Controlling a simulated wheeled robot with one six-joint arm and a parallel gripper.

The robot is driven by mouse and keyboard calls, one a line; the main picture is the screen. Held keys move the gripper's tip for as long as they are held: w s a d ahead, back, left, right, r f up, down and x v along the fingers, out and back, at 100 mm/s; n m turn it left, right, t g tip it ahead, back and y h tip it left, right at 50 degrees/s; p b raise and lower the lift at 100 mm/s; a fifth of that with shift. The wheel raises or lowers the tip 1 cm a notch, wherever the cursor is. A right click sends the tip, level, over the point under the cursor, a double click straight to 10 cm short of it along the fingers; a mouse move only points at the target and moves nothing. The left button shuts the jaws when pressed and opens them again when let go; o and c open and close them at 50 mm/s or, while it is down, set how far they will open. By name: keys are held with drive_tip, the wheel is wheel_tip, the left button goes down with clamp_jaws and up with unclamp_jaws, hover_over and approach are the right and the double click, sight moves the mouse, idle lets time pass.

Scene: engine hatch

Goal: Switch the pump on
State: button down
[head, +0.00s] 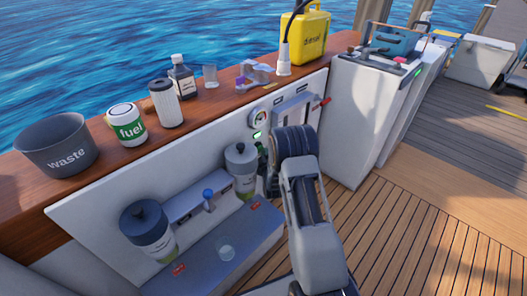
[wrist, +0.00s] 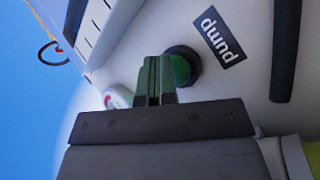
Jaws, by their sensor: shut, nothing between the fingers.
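The pump switch is a round green button (wrist: 183,67) in a dark ring on the pale panel, with a black "pump" label (wrist: 219,37) beside it in the wrist view. My gripper (wrist: 157,62) is shut and empty, its green fingertips right at the button's edge and partly covering it. I cannot tell if they touch it or whether it is pressed. In the head view my gripper (head: 262,150) is at the panel, right of the rear filter canister (head: 241,168). The button is not discernible there. A small green-lit display (head: 257,135) shows just above my fingers.
A round gauge (head: 259,118) sits above my gripper, and a red-tipped lever (head: 322,103) is to its right. A blue-knobbed valve (head: 208,195) stands between the rear canister and the front canister (head: 148,232). Bottles and a waste bucket (head: 57,148) stand on the wooden ledge.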

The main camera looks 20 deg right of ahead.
drive_tip(key=s+d, duration=0.2)
drive_tip(key=s, duration=0.3)
drive_tip(key=shift+s+d+b, duration=0.3)
drive_tip(key=shift+b, duration=0.05)
idle(0.4)
